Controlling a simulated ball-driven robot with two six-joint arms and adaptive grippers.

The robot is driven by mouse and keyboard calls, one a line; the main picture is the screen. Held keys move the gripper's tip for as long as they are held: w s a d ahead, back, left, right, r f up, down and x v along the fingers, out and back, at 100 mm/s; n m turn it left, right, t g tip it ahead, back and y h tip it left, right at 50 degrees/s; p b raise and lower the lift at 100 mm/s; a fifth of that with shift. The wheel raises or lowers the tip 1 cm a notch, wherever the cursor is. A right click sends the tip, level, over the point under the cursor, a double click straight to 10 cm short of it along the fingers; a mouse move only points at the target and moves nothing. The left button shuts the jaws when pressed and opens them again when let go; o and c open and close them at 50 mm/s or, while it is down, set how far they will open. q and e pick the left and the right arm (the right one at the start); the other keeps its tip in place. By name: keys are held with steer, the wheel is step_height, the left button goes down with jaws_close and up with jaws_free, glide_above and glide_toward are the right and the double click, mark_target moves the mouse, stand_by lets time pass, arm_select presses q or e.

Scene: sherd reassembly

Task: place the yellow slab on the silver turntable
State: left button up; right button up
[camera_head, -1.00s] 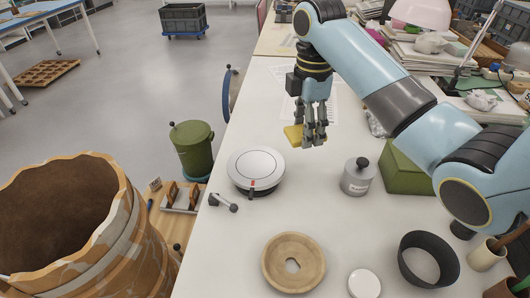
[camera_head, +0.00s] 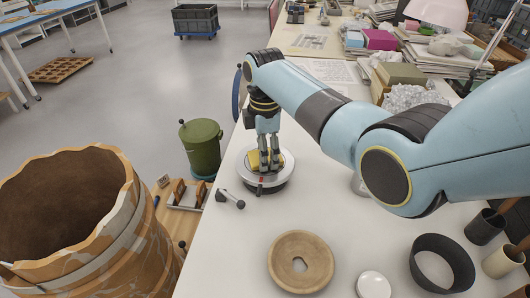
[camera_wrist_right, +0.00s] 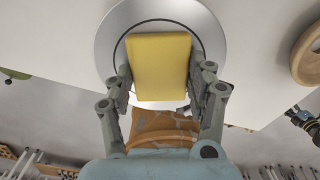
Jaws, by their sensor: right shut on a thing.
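The yellow slab (camera_head: 254,159) is at the silver turntable (camera_head: 286,168), over its disc. My right gripper (camera_head: 269,167) comes down from above and is shut on the slab. In the right wrist view the slab (camera_wrist_right: 159,66) sits between the two fingers of the right gripper (camera_wrist_right: 163,92), with the round silver turntable (camera_wrist_right: 107,38) behind it. I cannot tell whether the slab touches the disc. My left gripper does not show.
A small dumbbell-shaped tool (camera_head: 230,199) lies left of the turntable. A large patched vessel (camera_head: 130,215) stands left of the table.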

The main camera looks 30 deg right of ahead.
steer(key=o, duration=1.2)
steer(key=shift+c, duration=0.2)
step_height(320, 180, up, 12)
steer(key=p, duration=0.1)
